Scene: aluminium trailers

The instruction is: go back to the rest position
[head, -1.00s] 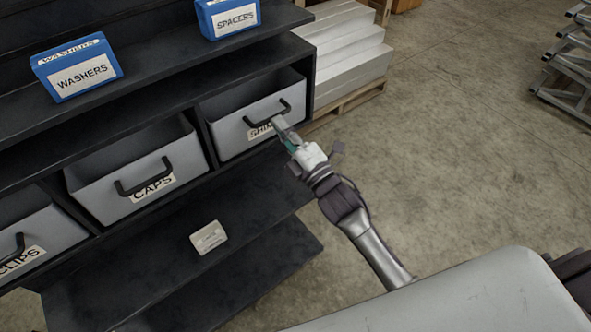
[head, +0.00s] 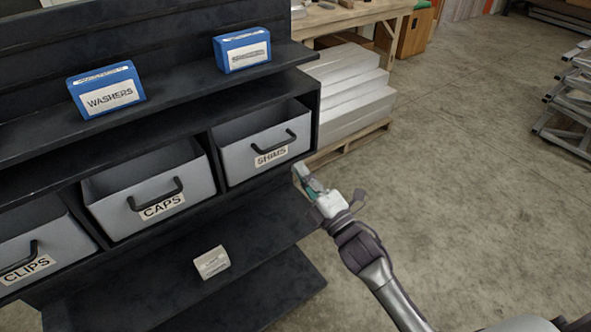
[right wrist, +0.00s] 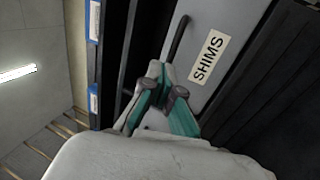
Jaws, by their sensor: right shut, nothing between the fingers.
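My right gripper (head: 303,180) is shut and empty in the head view. It is in front of the shelf's right end, below and to the right of the shims drawer (head: 265,150), and apart from the drawer's handle. In the right wrist view my right gripper (right wrist: 154,72) shows with its fingertips together, and the shims drawer (right wrist: 222,45) with its label and black handle lies beyond it. The left gripper is in neither view.
A dark shelf holds the caps drawer (head: 150,195) and the clips drawer (head: 35,240). A blue washers box (head: 106,90) and a blue spacers box (head: 243,50) stand above. A small pale box (head: 211,262) lies on the lower shelf. Concrete floor (head: 470,170) is open at right.

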